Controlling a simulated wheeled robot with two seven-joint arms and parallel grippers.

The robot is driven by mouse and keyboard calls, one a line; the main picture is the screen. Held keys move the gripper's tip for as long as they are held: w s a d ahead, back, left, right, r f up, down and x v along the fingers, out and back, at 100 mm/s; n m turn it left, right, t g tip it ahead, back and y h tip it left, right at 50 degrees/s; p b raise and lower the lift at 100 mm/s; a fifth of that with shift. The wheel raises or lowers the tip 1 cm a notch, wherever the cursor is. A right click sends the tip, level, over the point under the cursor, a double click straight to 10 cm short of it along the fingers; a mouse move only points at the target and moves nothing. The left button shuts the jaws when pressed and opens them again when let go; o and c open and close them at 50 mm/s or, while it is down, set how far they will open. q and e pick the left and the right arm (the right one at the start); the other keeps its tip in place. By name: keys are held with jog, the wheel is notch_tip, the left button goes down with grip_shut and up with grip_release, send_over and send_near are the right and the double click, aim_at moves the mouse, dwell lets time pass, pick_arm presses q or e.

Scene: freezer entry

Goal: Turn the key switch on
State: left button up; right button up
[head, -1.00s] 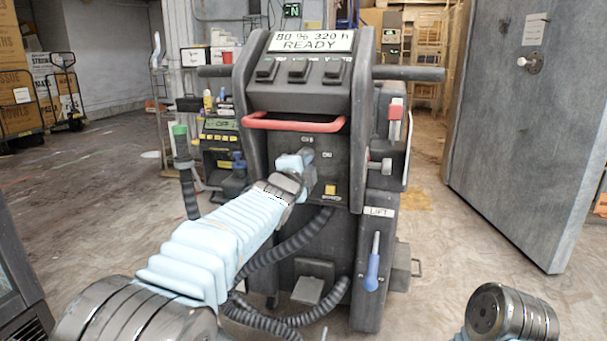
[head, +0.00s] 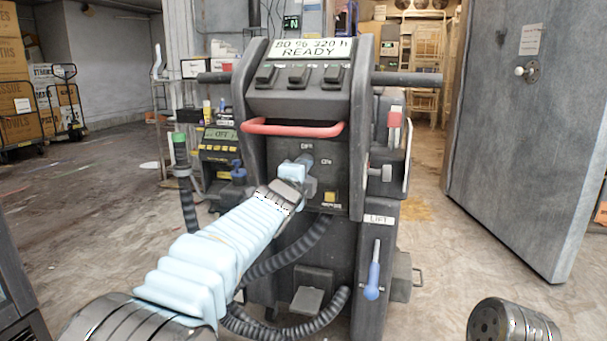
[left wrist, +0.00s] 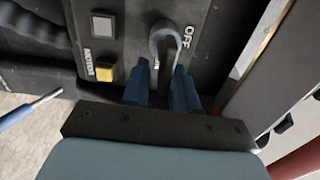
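The key switch (left wrist: 168,36), a grey loop-shaped piece on the dark panel, is in the left wrist view beside the label OFF. In the head view my left gripper hides most of it, with the labels OFF and ON just above and to its right. My left gripper (head: 308,174) is at the machine's front panel below the red handle. In the left wrist view its two blue fingers (left wrist: 163,85) stand apart, with a gap between them, and their tips are close to the loop; I cannot tell whether they touch it. My right gripper is out of view.
The machine's display reads READY. A red handle (head: 293,128) crosses above the switch. A yellow button (head: 329,197) sits below it, and a blue-handled lever (head: 373,280) is lower right. A grey door (head: 522,130) stands at right. The floor at left is mostly clear.

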pick_arm(q)
jog(key=shift+o, duration=0.4)
jog(key=shift+s, duration=0.1)
jog(key=shift+s+a, duration=0.1)
jog(key=shift+s, duration=0.15)
jog(key=b+v, duration=0.3)
jog(key=v, duration=1)
